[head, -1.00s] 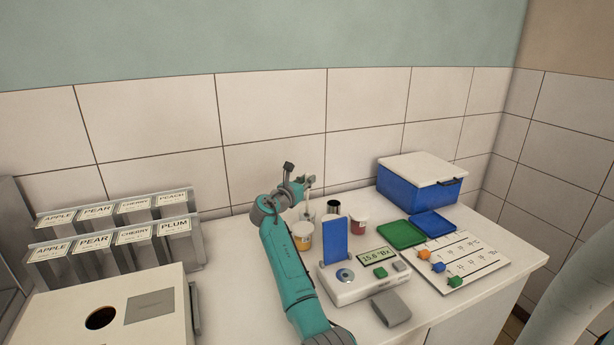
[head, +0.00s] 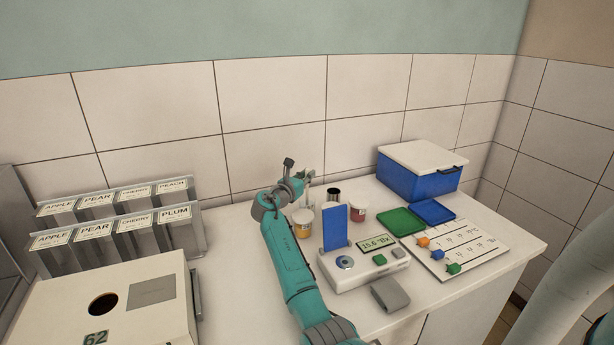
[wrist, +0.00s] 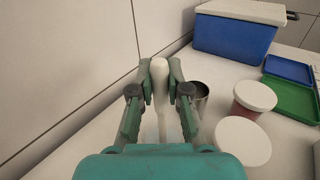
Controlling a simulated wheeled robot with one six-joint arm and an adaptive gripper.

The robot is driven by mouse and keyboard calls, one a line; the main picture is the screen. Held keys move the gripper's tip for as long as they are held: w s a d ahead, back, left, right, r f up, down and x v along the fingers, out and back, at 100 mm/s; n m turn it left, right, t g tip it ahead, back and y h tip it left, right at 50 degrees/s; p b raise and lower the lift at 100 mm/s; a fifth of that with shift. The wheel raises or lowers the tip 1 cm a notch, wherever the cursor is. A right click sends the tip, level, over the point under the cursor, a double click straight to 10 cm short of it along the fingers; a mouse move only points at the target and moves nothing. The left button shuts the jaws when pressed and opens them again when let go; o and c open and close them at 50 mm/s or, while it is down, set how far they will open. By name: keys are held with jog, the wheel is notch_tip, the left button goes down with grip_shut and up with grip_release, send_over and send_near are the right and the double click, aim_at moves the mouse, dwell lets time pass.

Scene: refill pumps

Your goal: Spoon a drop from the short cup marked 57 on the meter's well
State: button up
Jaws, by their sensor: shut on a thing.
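My gripper (wrist: 160,88) is shut on the white handle of a spoon (wrist: 160,75), which stands roughly upright between the fingers. In the head view my gripper (head: 303,178) is behind the cups, near the wall. The spoon's lower end is hidden. A yellow-orange cup with a white lid (head: 302,222) and a red cup with a white lid (head: 357,214) stand near it. No mark 57 is readable on either. The meter (head: 362,270) has a round well (head: 345,263), a raised blue flap (head: 335,228) and a display that appears to read 15.6 °Bx.
A dark-mouthed metal pot (head: 334,195) stands behind the cups. Right are a green tray (head: 401,222), a blue tray (head: 434,211), a blue box (head: 420,180) and a chart (head: 465,245). A grey block (head: 390,293) lies before the meter. Labelled dispensers (head: 115,220) stand left.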

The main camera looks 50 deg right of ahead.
dwell(0.3)
jog(key=shift+r, duration=4.55)
